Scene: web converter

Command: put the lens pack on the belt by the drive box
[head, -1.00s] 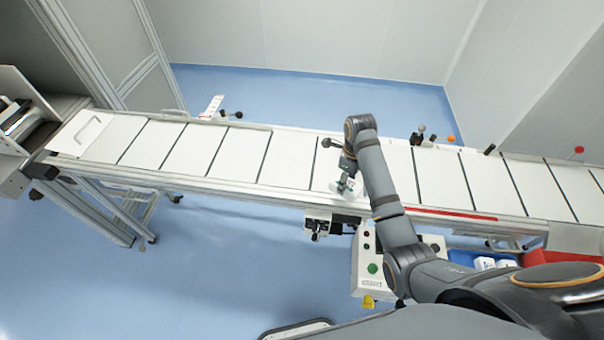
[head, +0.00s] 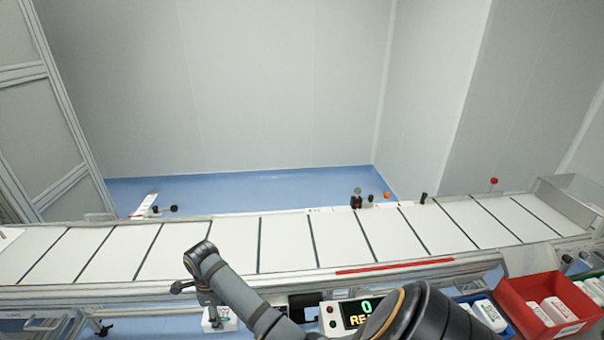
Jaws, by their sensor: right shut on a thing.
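My right gripper (head: 211,307) is low in the head view, left of centre, at the end of my dark grey arm. It is shut on a small white pack (head: 218,324), likely the lens pack, with a green-grey patch on it. The pack shows just below the near edge of the belt (head: 232,240) in the picture; its height is hard to judge. A dark unit (head: 303,305), perhaps the drive box, is at the belt's near side, right of the gripper and partly hidden by my arm. My left gripper is out of view.
A control box with a lit display (head: 362,309) stands near the belt. At right are a red bin (head: 512,300) and a blue bin (head: 510,330), both with white packs. Small knobs stand along the belt's far edge (head: 357,199). The visible white belt panels are clear.

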